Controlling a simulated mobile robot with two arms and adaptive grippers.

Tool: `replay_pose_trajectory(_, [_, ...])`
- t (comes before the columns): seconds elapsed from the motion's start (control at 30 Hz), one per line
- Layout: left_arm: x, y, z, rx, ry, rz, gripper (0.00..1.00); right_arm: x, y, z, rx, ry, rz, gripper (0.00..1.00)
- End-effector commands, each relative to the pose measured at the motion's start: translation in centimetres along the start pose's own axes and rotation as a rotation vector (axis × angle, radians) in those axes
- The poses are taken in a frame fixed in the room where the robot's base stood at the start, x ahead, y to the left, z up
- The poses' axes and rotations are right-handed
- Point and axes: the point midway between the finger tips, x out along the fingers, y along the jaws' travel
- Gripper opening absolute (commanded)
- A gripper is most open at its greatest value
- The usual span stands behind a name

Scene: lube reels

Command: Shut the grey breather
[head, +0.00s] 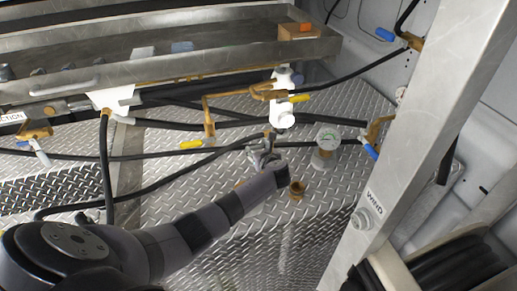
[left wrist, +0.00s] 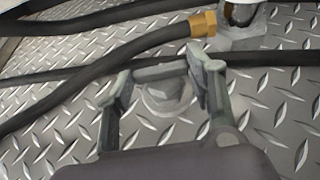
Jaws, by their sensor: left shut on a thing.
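The grey breather (left wrist: 167,94) is a small grey cap on a round base on the diamond-plate top. In the left wrist view it sits between the two fingers of my left gripper (left wrist: 155,92). The fingers are closed in on either side of it. In the head view my left gripper (head: 264,156) reaches down to the plate near the middle, and the breather is mostly hidden there behind the fingers. I cannot tell how far the cap is turned. My right gripper is in neither view.
A white filter (head: 284,118) hangs behind my left gripper. Black hoses (left wrist: 110,75) cross close to the fingers. A steel post (head: 420,130) rises at the right.

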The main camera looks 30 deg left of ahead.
Motion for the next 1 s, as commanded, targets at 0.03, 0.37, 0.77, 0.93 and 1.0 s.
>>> replay_pose_trajectory(0.03, [0.0,0.0,-0.1,0.004,0.000,0.000,0.22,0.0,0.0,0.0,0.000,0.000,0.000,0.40])
replay_pose_trajectory(0.37, [0.0,0.0,0.0,0.002,0.000,0.001,0.70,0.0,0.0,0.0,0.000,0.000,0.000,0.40])
replay_pose_trajectory(0.77, [-0.4,0.0,0.0,0.001,-0.001,0.001,0.70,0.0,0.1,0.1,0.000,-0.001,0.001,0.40])
replay_pose_trajectory(0.93, [-2.1,-0.1,-0.1,0.001,-0.001,-0.002,0.70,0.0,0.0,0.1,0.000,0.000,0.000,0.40])
replay_pose_trajectory(1.0, [-3.2,0.0,-0.1,-0.001,0.001,-0.002,0.70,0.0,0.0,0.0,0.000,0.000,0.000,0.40])
